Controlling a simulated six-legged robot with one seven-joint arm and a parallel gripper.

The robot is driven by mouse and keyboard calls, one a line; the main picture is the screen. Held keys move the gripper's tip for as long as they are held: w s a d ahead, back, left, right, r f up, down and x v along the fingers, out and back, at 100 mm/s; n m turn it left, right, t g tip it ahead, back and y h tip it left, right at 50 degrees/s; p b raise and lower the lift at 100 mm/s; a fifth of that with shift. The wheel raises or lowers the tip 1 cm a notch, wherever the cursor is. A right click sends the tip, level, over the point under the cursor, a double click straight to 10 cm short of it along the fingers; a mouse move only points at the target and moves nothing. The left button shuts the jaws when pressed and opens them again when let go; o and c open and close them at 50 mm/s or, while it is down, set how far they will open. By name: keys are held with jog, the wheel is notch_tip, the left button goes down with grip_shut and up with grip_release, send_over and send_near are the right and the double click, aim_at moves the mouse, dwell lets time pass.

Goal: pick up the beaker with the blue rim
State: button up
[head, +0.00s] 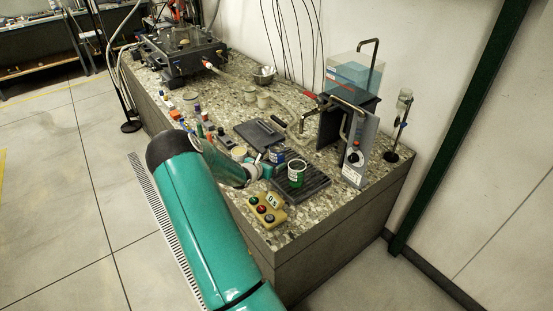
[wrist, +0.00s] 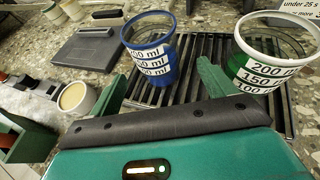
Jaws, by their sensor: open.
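The beaker with the blue rim (wrist: 150,52) stands upright on a dark slatted rack in the wrist view, with white volume labels on its side. In the head view it (head: 277,154) is partly hidden behind my gripper and another beaker. My gripper (wrist: 162,88) is open, with its two green fingers spread left and right of the blue-rimmed beaker's lower part. I cannot tell whether either finger touches it. A beaker with a white rim and green body (wrist: 272,55) stands close to the right finger; it also shows in the head view (head: 296,175).
The slatted rack (head: 315,187) lies on the speckled bench. A flat dark scale (head: 258,133), a button box (head: 266,211) and a water tank stand (head: 345,120) surround it. A small cream-topped cup (wrist: 76,97) is left of the left finger.

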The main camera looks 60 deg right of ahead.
aim_at(277, 158)
jog(key=x, duration=0.7)
jog(key=shift+w+d+f, duration=0.1)
jog(key=shift+w, duration=0.1)
jog(key=c, duration=1.2)
jog(key=shift+o, duration=0.2)
jog(key=shift+r, duration=0.25)
